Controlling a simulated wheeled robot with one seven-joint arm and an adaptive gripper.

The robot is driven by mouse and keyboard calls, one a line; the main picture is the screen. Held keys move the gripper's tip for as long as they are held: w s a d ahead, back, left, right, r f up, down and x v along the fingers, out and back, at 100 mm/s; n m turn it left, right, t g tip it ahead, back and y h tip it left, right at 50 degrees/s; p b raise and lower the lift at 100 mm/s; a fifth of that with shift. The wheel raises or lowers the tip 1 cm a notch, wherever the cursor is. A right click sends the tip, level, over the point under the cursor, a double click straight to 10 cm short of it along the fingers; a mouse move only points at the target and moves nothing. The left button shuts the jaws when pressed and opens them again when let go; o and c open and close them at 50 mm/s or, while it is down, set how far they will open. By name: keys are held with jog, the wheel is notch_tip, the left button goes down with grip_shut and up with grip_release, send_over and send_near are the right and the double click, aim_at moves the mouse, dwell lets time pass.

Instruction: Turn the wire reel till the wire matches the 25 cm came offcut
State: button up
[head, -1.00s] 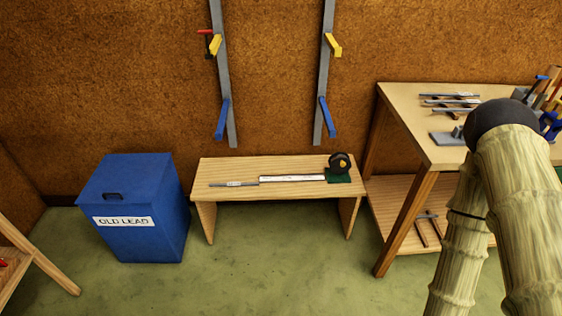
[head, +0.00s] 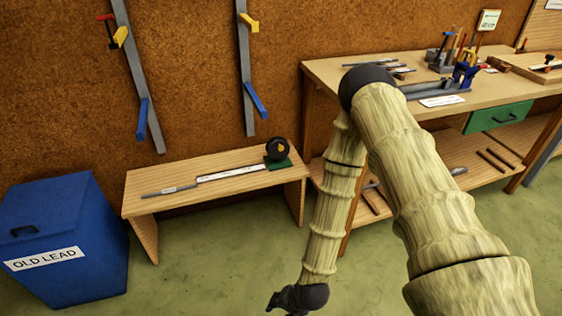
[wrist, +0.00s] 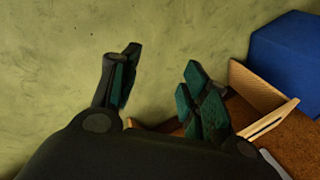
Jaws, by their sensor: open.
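A black round reel (head: 277,150) with a yellow-orange centre stands on a green base (head: 279,164) at the right end of a low wooden bench. A pale, marked strip (head: 232,173) runs left from it. A thin grey bar with a label (head: 168,191), perhaps the came offcut, lies in line beyond the strip's left end. I cannot make out a separate wire. My gripper (wrist: 158,78) is open and empty above bare floor in the wrist view. In the head view its dark end shows low at the bottom, in front of the bench and apart from it.
A blue bin marked OLD LEAD (head: 65,240) stands left of the low bench (head: 205,202). A taller workbench (head: 425,112) with tools and a lower shelf stands to the right, partly behind my arm. Clamps hang on the wall. The green floor before the low bench is clear.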

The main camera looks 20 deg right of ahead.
aim_at(281, 149)
jog(key=w+a+f+m+t+y+b, duration=0.1)
jog(key=w+a+f+m+t+b, duration=0.15)
jog(key=w+m+b, duration=0.6)
jog(key=w+a+f+m+t+y+b, duration=0.1)
jog(key=w+a+f+t+b, duration=0.2)
jog(key=w, duration=1.1)
jog(key=w+d+r+m+t+b, duration=0.25)
jog(key=w+b, duration=0.25)
jog(key=w, duration=0.3)
jog(key=w+d+r+m+t+b, duration=0.1)
jog(key=w+d+r+m+b, duration=0.3)
jog(key=w, duration=0.3)
jog(key=w+d+r+m+t+h+b, duration=0.25)
jog(key=w+d+r+m+b, duration=0.35)
jog(key=d, duration=0.3)
jog(key=w+d+r+m+t+h+b, duration=0.2)
jog(key=w+d+r+m+t+b, duration=0.15)
jog(key=w+d+m+b, duration=0.4)
jog(key=shift+n, duration=0.85)
jog(key=w+b, duration=0.1)
jog(key=w, duration=0.2)
jog(key=w+d+b, duration=0.1)
jog(key=w, duration=0.2)
jog(key=w+b, duration=0.1)
jog(key=w, duration=0.2)
jog(key=shift+w+d+b, duration=0.2)
jog(key=shift+w+b, duration=0.15)
jog(key=shift+w+r, duration=0.2)
jog(key=shift+w, duration=0.65)
jog(key=shift+c, duration=0.5)
